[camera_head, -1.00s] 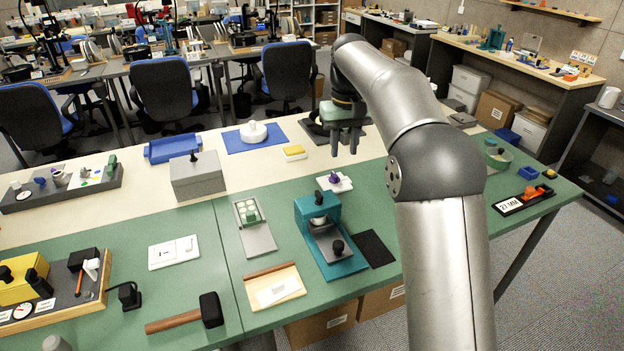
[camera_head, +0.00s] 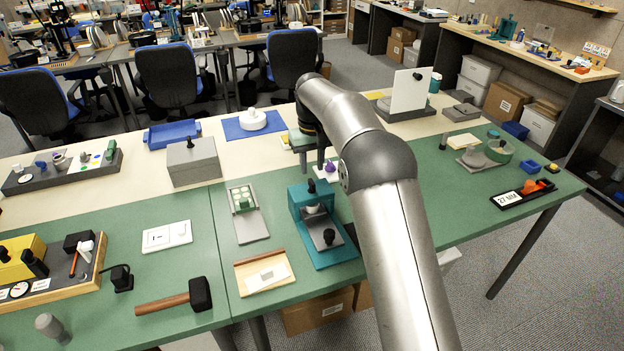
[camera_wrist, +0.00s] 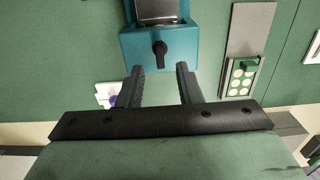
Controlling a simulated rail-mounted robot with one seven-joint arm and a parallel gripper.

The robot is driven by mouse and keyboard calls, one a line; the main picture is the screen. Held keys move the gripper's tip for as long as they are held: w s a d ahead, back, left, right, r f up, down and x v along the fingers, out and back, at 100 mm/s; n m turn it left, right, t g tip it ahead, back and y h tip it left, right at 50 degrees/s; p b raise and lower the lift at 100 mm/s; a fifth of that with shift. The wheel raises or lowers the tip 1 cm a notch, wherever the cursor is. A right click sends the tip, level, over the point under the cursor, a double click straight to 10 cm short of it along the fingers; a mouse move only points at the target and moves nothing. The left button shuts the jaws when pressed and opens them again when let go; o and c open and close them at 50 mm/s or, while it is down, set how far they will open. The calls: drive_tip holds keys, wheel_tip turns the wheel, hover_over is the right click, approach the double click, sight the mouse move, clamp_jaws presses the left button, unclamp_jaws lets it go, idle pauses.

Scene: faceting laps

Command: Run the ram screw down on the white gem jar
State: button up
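The teal press (camera_head: 300,203) stands on the green mat in the middle of the table. A black ram screw handle (camera_head: 311,186) rises from its top; it also shows in the wrist view (camera_wrist: 160,54). A pale round piece (camera_head: 313,208) sits under the press head, probably the white gem jar, but it is partly hidden. My gripper (camera_head: 311,168) is just behind and above the press. In the wrist view my gripper (camera_wrist: 160,74) is open and empty, its two fingers either side of the handle's line but apart from it.
A white dish with a purple piece (camera_head: 326,170) lies close behind the press. A grey tray with pale discs (camera_head: 246,213) is to its left, and a wooden-edged tray (camera_head: 263,271) is in front. A grey box (camera_head: 193,162) stands further left.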

sight(312, 182)
drive_tip(key=shift+f, duration=2.75)
clamp_jaws()
